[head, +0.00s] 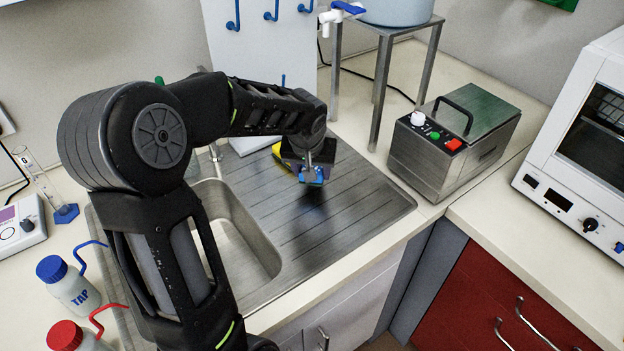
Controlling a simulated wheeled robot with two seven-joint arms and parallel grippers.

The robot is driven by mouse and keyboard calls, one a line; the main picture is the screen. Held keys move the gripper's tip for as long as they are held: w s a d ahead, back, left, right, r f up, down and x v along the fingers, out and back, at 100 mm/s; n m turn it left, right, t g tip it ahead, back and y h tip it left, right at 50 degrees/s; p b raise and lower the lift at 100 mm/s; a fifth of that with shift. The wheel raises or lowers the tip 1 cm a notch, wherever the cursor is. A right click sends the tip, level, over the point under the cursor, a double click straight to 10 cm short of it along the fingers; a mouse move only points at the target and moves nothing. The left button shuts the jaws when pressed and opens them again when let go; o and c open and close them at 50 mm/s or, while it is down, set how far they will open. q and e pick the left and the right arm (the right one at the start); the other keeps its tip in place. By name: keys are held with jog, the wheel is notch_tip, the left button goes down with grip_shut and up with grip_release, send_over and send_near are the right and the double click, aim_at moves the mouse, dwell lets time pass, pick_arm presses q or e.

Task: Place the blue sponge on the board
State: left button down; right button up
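The blue sponge (313,175) shows as a small blue patch at the fingertips of my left gripper (309,172). The gripper appears shut on it, and much of the sponge is hidden by the fingers. The sponge is above the grooved metal draining board (350,207), with a dark shadow on the board beneath it. The board is to the right of the sink basin. My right gripper is not in view.
A yellow item (277,150) is partly hidden behind my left gripper. A metal stand (383,80) and a steel bath (455,140) stand behind and right of the board. Two wash bottles, blue-capped (70,288) and red-capped (72,338), stand left. The board's right part is clear.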

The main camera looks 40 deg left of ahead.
pick_arm(q)
jog(key=shift+f, duration=1.85)
jog(key=shift+f, duration=0.15)
jog(key=c, duration=0.6)
grip_release()
jog(key=shift+r, duration=0.35)
jog(key=v, duration=1.1)
jog(key=shift+s+d+r+b, duration=0.15)
jog(key=shift+s+r+b, duration=0.1)
jog(key=shift+b, duration=0.1)
